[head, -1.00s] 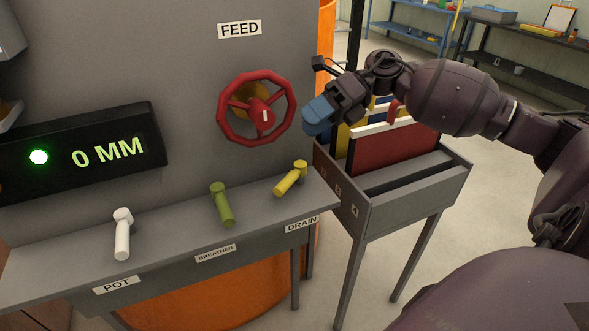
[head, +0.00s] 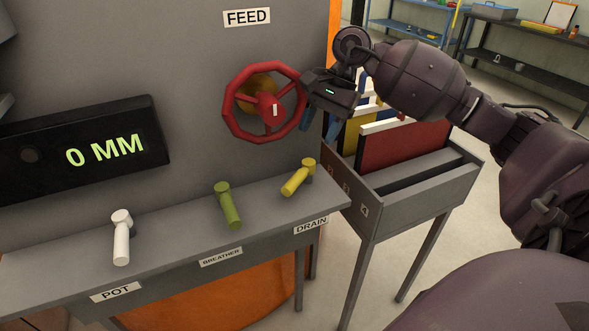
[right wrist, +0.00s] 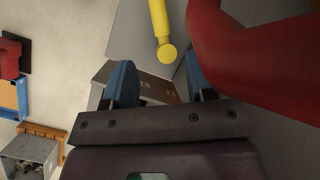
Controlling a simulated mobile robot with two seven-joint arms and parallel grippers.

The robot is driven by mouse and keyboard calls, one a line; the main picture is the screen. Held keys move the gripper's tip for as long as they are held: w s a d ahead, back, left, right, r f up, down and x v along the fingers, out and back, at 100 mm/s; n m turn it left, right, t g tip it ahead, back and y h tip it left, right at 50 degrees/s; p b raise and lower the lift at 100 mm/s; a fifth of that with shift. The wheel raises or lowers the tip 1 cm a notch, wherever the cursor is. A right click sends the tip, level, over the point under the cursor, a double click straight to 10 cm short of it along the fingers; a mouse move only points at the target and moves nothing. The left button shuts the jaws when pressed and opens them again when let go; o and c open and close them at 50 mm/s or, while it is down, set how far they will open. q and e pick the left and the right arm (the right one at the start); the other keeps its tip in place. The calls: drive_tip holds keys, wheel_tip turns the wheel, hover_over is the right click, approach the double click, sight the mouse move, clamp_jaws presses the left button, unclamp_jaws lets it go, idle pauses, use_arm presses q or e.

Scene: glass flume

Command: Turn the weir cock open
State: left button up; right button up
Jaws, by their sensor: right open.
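No label reading weir shows in view. Three cocks stand on the grey ledge: a white one (head: 121,238) by the POT label, a green one (head: 228,205) by BREATHER, and a yellow one (head: 296,180) by DRAIN. My right gripper (head: 320,124) is open, fingers pointing down, beside the right rim of the red FEED wheel (head: 231,100) and above the yellow cock. In the right wrist view, the yellow cock (right wrist: 159,28) shows beyond the gap between my blue fingers (right wrist: 160,82), apart from them. My left gripper is not in view.
The red wheel (right wrist: 250,55) is close beside my right gripper in the wrist view. A grey rack (head: 420,207) with coloured boards stands right of the ledge. A black display (head: 115,180) reads 0 MM, its round lamp dark.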

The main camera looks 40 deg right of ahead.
sight(300, 174)
drive_tip(key=x, duration=1)
drive_tip(key=shift+f+b, duration=0.3)
drive_tip(key=shift+f, duration=0.05)
clamp_jaws()
